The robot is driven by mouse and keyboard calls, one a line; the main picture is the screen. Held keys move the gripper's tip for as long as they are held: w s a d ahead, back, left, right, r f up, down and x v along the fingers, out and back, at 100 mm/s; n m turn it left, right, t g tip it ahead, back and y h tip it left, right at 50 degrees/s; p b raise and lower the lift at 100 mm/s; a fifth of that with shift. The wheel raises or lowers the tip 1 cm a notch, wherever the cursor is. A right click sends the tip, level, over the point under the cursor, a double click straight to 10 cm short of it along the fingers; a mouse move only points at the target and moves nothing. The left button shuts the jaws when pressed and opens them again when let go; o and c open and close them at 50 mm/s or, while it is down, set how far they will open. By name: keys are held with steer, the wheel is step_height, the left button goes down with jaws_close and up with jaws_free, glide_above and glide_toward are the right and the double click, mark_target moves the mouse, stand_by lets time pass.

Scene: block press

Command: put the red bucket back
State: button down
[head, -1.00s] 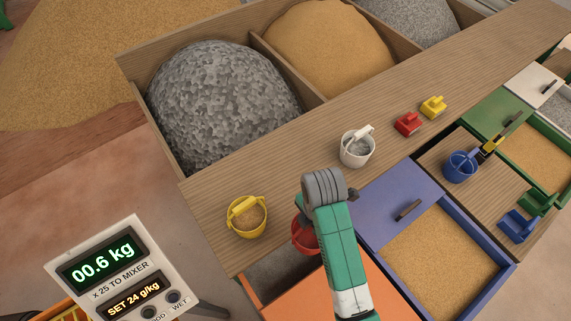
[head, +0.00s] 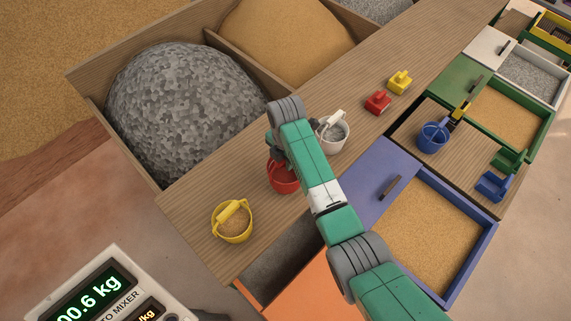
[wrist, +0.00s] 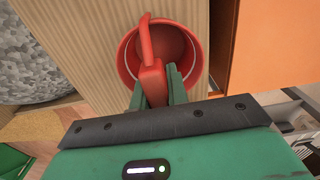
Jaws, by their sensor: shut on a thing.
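The red bucket (head: 284,178) is at the wooden shelf between the yellow and the white bucket, partly hidden by my arm in the head view. In the wrist view the red bucket (wrist: 186,62) is seen from above, over the wooden board, and its inside looks empty. My gripper (wrist: 158,82) is shut on its red handle. The fingertips are hidden behind my arm in the head view. I cannot tell whether the bucket's base touches the board.
A yellow bucket (head: 233,222) with sandy fill stands to the left on the shelf (head: 196,196). A white bucket (head: 333,134) with grey fill stands close on the right. Red (head: 378,102) and yellow (head: 400,82) scoop-like pieces lie farther along. An orange lid (head: 308,290) is in front.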

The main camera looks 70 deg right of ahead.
steer(key=shift+w+d+f, duration=0.1)
steer(key=shift+d+f, duration=0.05)
steer(key=shift+f, duration=0.75)
steer(key=shift+w+d+f, duration=0.1)
steer(key=shift+d+f, duration=0.05)
steer(key=shift+f, duration=0.8)
steer(key=c, duration=1.4)
jaws_free()
steer(key=shift+o, duration=0.2)
step_height(320, 180, up, 12)
steer(key=shift+r, duration=0.1)
